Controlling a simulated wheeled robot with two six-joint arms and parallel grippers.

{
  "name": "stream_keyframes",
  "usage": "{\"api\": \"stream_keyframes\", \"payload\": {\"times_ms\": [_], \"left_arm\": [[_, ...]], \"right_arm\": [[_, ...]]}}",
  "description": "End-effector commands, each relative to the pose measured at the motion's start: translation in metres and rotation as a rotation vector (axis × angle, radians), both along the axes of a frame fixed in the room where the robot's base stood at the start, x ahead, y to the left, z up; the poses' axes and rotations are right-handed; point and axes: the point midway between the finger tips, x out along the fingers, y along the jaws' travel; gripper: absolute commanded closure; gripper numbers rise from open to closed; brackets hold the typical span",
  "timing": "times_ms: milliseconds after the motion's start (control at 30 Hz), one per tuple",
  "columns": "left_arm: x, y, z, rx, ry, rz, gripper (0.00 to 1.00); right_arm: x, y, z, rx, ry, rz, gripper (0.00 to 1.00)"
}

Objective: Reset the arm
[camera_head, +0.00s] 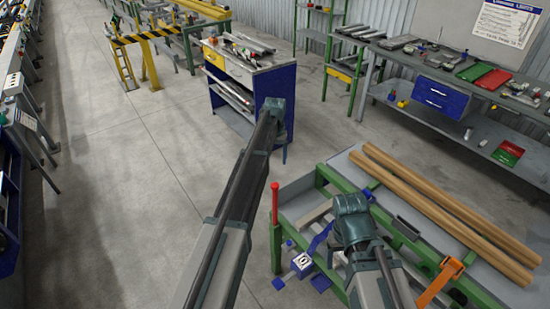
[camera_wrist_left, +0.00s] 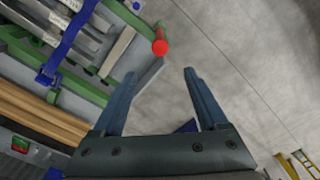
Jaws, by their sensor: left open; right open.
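My left arm reaches from the bottom middle of the head view to a teal joint beside the blue cabinet. Little of its gripper shows there. In the left wrist view my left gripper (camera_wrist_left: 160,78) is open, with its two dark fingers apart and nothing between them. Bare floor and a corner of the green-framed table lie beyond it. My right arm shows at the bottom right of the head view, its teal joint over the near edge of that table. I cannot make out its fingers, which are hidden behind the arm.
The green-framed table (camera_head: 300,188) has a red-topped post (camera_head: 275,200) at its corner. Two brown tubes (camera_head: 440,200) lie on it, with an orange clamp (camera_head: 443,278) nearby. A blue cabinet (camera_head: 275,83) stands behind my left arm.

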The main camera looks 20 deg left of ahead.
Motion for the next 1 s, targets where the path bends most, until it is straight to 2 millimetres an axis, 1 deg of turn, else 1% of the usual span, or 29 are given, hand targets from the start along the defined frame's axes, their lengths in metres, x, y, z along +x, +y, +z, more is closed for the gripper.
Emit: {"api": "stream_keyframes", "payload": {"times_ms": [367, 467, 567, 600, 667, 700, 767, 800, 867, 900, 1000], "left_arm": [[-0.001, -0.001, -0.002, 0.0, 0.0, -0.001, 0.24], [-0.018, -0.014, -0.008, 0.003, 0.002, -0.02, 0.24], [-0.058, -0.045, -0.021, 0.012, 0.009, -0.069, 0.24], [-0.08, -0.061, -0.028, 0.018, 0.012, -0.096, 0.24], [-0.118, -0.085, -0.039, 0.027, 0.017, -0.142, 0.24], [-0.144, -0.1, -0.046, 0.035, 0.021, -0.174, 0.24], [-0.182, -0.119, -0.056, 0.044, 0.028, -0.221, 0.24], [-0.206, -0.13, -0.062, 0.052, 0.031, -0.252, 0.24], [-0.241, -0.143, -0.071, 0.062, 0.035, -0.295, 0.24], [-0.263, -0.15, -0.076, 0.069, 0.038, -0.322, 0.24], [-0.308, -0.162, -0.087, 0.082, 0.042, -0.38, 0.24]], "right_arm": [[0.0, 0.0, -0.002, 0.0, 0.0, 0.0, 0.24], [0.0, 0.0, -0.008, 0.0, 0.0, 0.0, 0.24], [0.0, 0.0, -0.021, 0.0, 0.0, 0.001, 0.24], [0.0, 0.0, -0.028, -0.001, 0.0, 0.002, 0.24], [0.0, 0.0, -0.039, -0.001, 0.0, 0.003, 0.24], [0.0, 0.0, -0.046, -0.001, 0.0, 0.004, 0.24], [0.0, 0.0, -0.056, -0.001, 0.0, 0.005, 0.24], [0.0, 0.0, -0.062, -0.001, 0.0, 0.006, 0.24], [0.0, 0.0, -0.071, -0.002, 0.0, 0.007, 0.24], [0.0, 0.0, -0.077, -0.002, 0.0, 0.008, 0.24], [0.0, 0.0, -0.087, -0.002, 0.0, 0.01, 0.24]]}}
